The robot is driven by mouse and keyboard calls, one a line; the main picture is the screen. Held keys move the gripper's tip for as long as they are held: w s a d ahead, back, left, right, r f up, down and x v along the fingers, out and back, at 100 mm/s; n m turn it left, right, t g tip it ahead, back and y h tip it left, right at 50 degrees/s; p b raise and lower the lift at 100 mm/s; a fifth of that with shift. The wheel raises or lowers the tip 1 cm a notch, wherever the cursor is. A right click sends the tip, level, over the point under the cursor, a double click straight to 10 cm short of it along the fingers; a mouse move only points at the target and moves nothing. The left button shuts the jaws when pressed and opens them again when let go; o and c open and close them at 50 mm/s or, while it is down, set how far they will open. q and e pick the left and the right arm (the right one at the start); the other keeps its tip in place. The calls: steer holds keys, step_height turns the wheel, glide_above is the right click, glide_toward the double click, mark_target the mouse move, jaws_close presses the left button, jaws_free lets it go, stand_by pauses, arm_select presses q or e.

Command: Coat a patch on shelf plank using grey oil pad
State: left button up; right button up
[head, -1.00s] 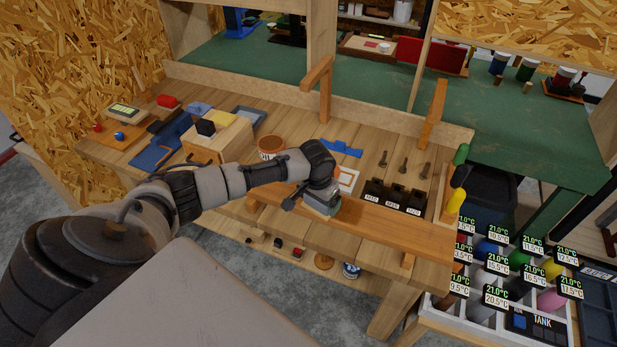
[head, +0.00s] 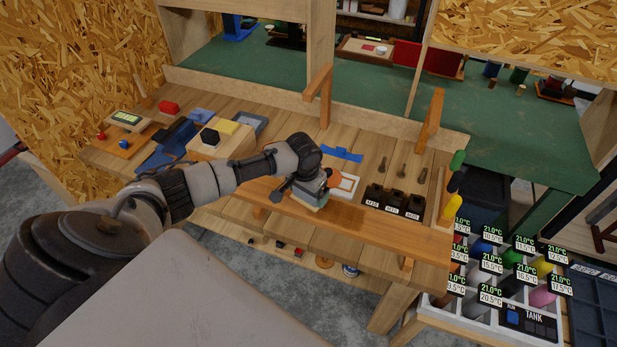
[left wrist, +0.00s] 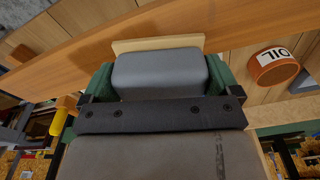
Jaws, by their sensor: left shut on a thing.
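The shelf plank (head: 400,236) is a long orange-brown board lying along the front of the bench; it crosses the top of the left wrist view (left wrist: 235,22). My left gripper (head: 309,194) is over its left half. The gripper is shut on the grey oil pad (left wrist: 158,72), a rounded grey block with a pale base, held between green fingers. The pad is at the plank's surface; I cannot tell if it touches. A darker patch (head: 350,214) shows on the plank right of the pad. The oil pot (left wrist: 275,67) stands beside the plank in the left wrist view.
Black labelled bins (head: 393,201) and a white-framed piece (head: 346,186) sit just behind the plank. Two wooden uprights (head: 430,120) rise from the bench. A bottle rack (head: 510,285) stands at the right. The plank's right part is clear.

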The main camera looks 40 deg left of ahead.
arm_select(q)
steer(key=shift+w+a+r, duration=0.1)
steer(key=shift+r, duration=0.5)
steer(key=shift+w+a+r, duration=0.1)
steer(key=shift+r, duration=0.45)
steer(key=shift+s+d+r, duration=0.2)
steer(key=shift+s+r, duration=0.1)
steer(key=shift+r, duration=0.15)
steer(key=shift+w+a+f, duration=0.15)
steer(key=shift+w+f, duration=0.05)
